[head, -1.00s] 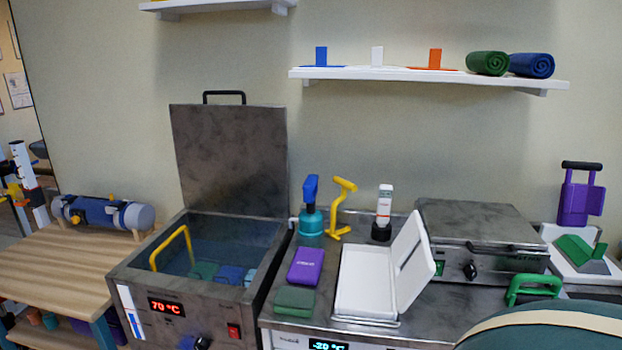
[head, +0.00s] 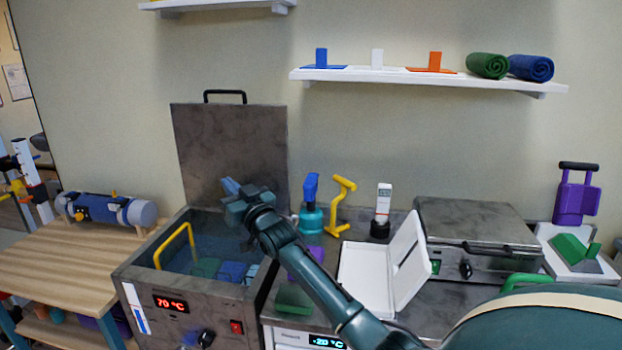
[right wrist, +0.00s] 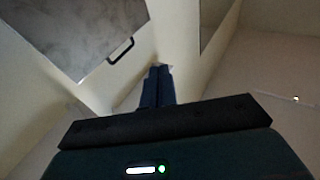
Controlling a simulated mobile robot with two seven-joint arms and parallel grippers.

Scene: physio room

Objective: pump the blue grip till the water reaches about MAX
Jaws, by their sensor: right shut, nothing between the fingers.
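The blue grip (head: 311,186) stands on top of a teal pump (head: 311,219), upright on the counter just right of the open metal water bath (head: 194,298). Water and several packs show inside the bath. A white level strip (head: 129,294) on its front has a blue lower part; no MAX mark is legible. My right gripper (head: 230,187) is shut and empty, raised over the bath in front of its open lid, left of and apart from the blue grip. Its closed fingers (right wrist: 158,86) also show in the right wrist view. My left gripper is out of view.
A yellow handle (head: 341,205) stands close right of the pump. A white open box (head: 366,282), a purple pack partly behind my arm and a green pack (head: 293,298) lie on the counter. The bath's lid (head: 230,150) stands upright behind. A shelf (head: 430,77) hangs above.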

